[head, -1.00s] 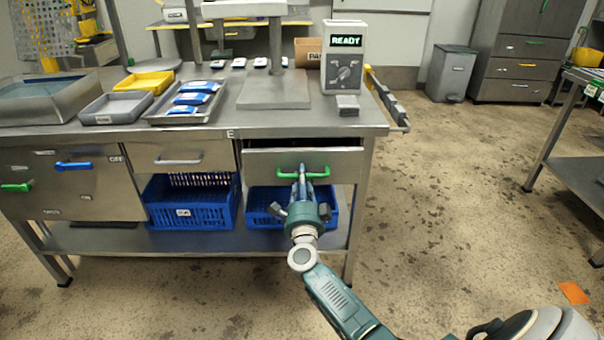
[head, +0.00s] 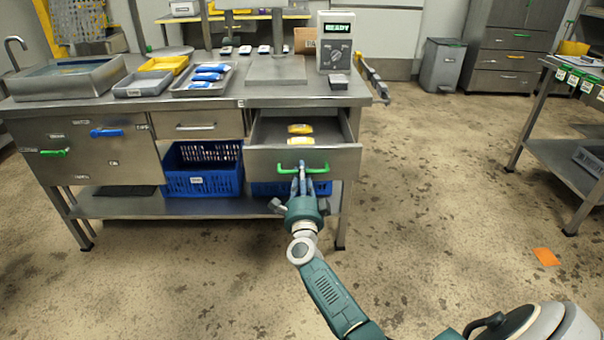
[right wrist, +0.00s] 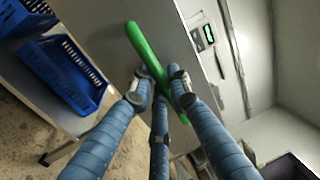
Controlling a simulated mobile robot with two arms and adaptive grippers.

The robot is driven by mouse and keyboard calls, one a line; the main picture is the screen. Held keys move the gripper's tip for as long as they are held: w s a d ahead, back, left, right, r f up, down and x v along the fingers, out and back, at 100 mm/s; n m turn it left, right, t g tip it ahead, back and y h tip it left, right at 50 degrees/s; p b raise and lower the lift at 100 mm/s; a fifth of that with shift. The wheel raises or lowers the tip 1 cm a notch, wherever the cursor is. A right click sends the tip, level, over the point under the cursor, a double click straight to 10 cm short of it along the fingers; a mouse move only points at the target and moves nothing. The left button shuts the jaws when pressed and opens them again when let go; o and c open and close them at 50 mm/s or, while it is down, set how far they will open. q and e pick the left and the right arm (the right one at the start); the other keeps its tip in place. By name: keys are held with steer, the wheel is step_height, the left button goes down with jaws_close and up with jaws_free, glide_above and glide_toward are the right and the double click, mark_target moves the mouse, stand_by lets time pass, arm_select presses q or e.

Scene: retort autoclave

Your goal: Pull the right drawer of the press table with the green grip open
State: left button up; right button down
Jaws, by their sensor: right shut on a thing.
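The right drawer (head: 262,161) of the steel press table (head: 110,112) stands well out from the table front. Its inside shows, with two yellow-and-white items (head: 300,129) lying in it. The green grip (head: 318,169) runs across the drawer front; in the right wrist view the green grip (right wrist: 143,52) crosses between my fingers. My right gripper (head: 302,172) is shut on the green grip; its blue fingers (right wrist: 161,92) also show in the right wrist view. My left gripper is not in view.
A closed drawer with a grey grip (head: 196,126) is left of the open one. Blue crates (head: 200,172) stand on the lower shelf. A grey bin (head: 441,65) and a second table (head: 560,150) are to the right. Open floor lies in front.

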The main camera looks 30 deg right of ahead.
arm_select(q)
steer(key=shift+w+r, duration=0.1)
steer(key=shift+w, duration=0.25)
arm_select(e)
steer(key=c, duration=1.7)
jaws_free()
steer(key=shift+c, duration=0.2)
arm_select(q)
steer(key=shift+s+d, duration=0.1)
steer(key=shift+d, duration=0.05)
arm_select(e)
steer(key=shift+s+a, duration=0.15)
steer(key=v, duration=1.1)
steer(key=shift+s+a, duration=0.25)
steer(key=shift+s, duration=0.05)
